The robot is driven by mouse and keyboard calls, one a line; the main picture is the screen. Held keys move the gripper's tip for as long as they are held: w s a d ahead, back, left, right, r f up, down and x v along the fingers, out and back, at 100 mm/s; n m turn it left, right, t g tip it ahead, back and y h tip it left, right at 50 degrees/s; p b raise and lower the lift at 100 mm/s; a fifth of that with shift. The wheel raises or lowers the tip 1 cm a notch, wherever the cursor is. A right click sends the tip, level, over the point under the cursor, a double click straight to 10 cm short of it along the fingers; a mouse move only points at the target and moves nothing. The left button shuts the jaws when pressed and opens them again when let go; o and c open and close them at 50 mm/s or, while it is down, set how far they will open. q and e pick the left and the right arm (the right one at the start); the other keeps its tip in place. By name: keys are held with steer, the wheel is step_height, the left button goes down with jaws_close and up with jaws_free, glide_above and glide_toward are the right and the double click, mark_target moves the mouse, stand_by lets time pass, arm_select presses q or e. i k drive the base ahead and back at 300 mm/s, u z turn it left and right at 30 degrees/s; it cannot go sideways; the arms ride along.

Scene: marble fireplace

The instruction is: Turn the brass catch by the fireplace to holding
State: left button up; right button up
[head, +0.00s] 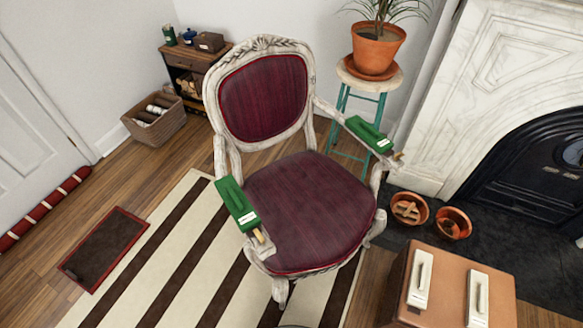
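I cannot pick out a brass catch for certain. A green block with a white label (369,133) sits on the chair's right armrest, on the side towards the fireplace, with a small brass-coloured end (398,156). A similar green block (236,203) sits on the left armrest, with a yellowish tip (258,236). The labels are too small to read, and I cannot tell how either end is set. The white marble fireplace (481,75) with its black arched insert (540,160) is at the right. Neither of my grippers is in view.
The carved chair with a dark red seat (308,207) fills the middle. A brown box (455,270) with two white pieces on top stands at front right. Two terracotta pots (408,209) (452,223) sit by the hearth. A plant stand (369,82) is behind. A striped rug (165,275) lies at left.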

mark_target(396, 157)
steer(key=z, duration=0.55)
steer(key=k, duration=1.3)
steer(key=z, duration=1.1)
steer(key=i, duration=0.55)
steer(key=z, duration=0.65)
steer(key=i, duration=0.85)
steer(key=u, duration=0.8)
steer(key=i, duration=0.55)
steer(key=u, duration=0.6)
